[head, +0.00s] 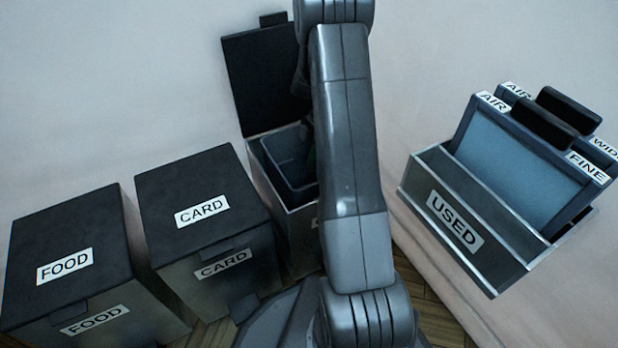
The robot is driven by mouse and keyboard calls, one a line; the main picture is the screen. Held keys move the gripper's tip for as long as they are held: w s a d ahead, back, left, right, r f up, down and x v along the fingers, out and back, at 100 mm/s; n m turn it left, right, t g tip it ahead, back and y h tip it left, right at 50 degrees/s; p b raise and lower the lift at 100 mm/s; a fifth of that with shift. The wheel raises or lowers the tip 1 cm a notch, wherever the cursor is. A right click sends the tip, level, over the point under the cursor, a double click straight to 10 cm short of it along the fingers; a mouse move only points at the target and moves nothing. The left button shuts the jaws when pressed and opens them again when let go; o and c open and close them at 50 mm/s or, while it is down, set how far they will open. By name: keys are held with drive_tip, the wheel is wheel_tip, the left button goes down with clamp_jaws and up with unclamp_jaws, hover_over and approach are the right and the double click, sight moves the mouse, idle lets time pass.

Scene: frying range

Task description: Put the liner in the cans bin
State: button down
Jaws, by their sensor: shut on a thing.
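A blue-grey open-topped liner (284,160) sits inside the mouth of an open bin (296,224) in the head view. The liner's right side is hidden behind my arm. The bin's dark lid (262,82) stands raised against the wall. Only a sliver of the bin's front label shows, so I cannot read whether it says cans. My gripper is hidden behind my arm links, and I cannot see what it holds. Whether the liner rests on the bin's floor cannot be seen.
The card bin (203,174) and the food bin (72,224) stand to the left with lids shut. On the right wall, a rack labelled used (484,222) holds framed filters (520,150) marked air, fine and wide. My arm fills the middle.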

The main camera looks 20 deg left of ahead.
sight(309, 173)
drive_tip(key=shift+f+b, duration=0.7)
drive_tip(key=shift+f, duration=1.75)
drive_tip(key=shift+f, duration=0.2)
drive_tip(key=c, duration=1.3)
unclamp_jaws()
drive_tip(key=shift+c, duration=0.2)
drive_tip(key=shift+r, duration=0.1)
drive_tip(key=p+v, duration=0.4)
drive_tip(key=v, duration=0.8)
